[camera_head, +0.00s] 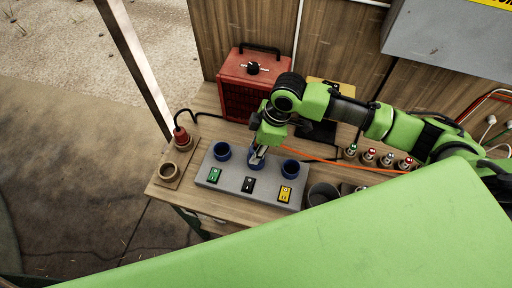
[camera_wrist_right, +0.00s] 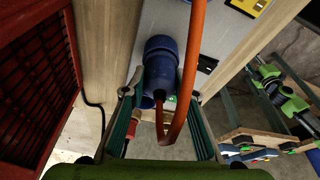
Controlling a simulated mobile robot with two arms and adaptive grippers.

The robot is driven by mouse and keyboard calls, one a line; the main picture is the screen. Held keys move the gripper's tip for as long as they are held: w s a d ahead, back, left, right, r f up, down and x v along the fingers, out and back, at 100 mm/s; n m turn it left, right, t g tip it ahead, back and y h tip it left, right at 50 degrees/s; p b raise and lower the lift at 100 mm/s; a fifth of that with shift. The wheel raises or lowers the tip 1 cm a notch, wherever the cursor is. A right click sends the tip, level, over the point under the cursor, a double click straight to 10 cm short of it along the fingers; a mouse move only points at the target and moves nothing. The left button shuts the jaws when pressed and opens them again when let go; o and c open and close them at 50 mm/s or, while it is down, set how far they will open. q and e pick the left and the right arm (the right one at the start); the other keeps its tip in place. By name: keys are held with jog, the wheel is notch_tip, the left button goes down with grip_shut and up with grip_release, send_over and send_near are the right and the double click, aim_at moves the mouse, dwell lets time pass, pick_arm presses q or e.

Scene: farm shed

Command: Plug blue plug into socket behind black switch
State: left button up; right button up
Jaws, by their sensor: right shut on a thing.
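A grey panel (camera_head: 232,184) on the wooden bench carries three blue sockets and a green, a black and a yellow switch. The black switch (camera_head: 249,185) is the middle one and also shows in the wrist view (camera_wrist_right: 207,65). My right gripper (camera_head: 259,152) is over the middle socket, directly behind the black switch. It is shut on the blue plug (camera_wrist_right: 160,66), with the orange cable (camera_wrist_right: 190,60) running from it. The plug's end is at the socket; how deep it sits is hidden. My left gripper is not in view.
The left socket (camera_head: 222,151) and right socket (camera_head: 290,169) look empty. A red heater-like box (camera_head: 240,88) stands behind. A red plug (camera_head: 181,137) is at the bench's left end. A dark cup (camera_head: 322,195) and several small indicator lamps (camera_head: 369,156) are on the right.

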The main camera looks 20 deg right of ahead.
dwell(0.3)
jog(key=o, duration=1.2)
jog(key=shift+r, duration=0.1)
notch_tip(320, 180, up, 5)
jog(key=p, duration=0.5)
jog(key=shift+p, duration=0.3)
jog(key=shift+r, duration=1.9)
